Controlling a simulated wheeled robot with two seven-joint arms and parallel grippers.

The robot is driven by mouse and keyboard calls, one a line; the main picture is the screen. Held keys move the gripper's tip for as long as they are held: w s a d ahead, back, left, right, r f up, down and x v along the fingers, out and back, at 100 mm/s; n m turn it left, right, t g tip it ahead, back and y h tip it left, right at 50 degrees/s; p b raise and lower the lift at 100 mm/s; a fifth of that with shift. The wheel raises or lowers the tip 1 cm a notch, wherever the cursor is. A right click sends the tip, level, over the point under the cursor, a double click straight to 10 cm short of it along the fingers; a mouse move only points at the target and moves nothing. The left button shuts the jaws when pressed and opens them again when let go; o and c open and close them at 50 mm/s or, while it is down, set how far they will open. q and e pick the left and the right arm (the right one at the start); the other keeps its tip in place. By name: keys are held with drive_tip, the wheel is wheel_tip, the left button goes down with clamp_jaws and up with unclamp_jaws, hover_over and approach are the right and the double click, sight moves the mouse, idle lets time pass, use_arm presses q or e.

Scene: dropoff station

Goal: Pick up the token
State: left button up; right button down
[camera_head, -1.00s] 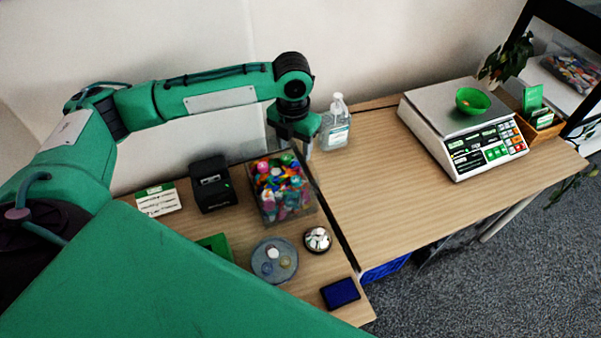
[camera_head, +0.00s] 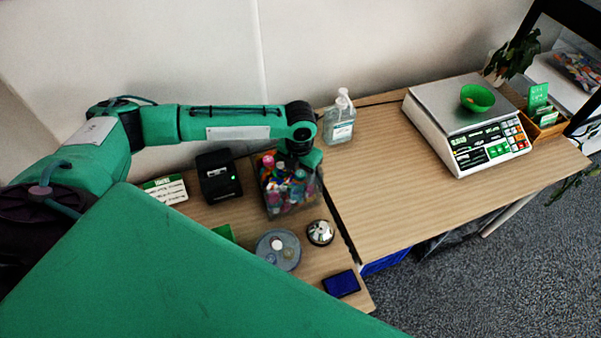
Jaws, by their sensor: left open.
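A round grey dish (camera_head: 265,240) lies on the left table, with a few small discs in it. A pale disc (camera_head: 277,243) that looks like a token shows best; the others are dim. My left gripper (camera_head: 306,160) is at the back right of a clear box (camera_head: 285,212) full of colourful caps, behind and above the dish and apart from it. The gripper is open; its fingertips are hard to make out against the box, and I see nothing held. My right gripper is not in view.
A silver bell (camera_head: 320,232), blue pad (camera_head: 341,284), black printer (camera_head: 218,177) and card sign (camera_head: 166,190) stand around the dish. A sanitizer bottle (camera_head: 339,122) is behind the box. The scale (camera_head: 450,95) holds a green bowl (camera_head: 477,98). The right table's middle (camera_head: 400,185) is clear.

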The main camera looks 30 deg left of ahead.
sight(300, 175)
use_arm(q)
drive_tip(key=c, duration=1)
drive_tip(key=shift+c, duration=0.2)
wheel_tip(300, 175, up, 20)
drive_tip(key=b, duration=0.2)
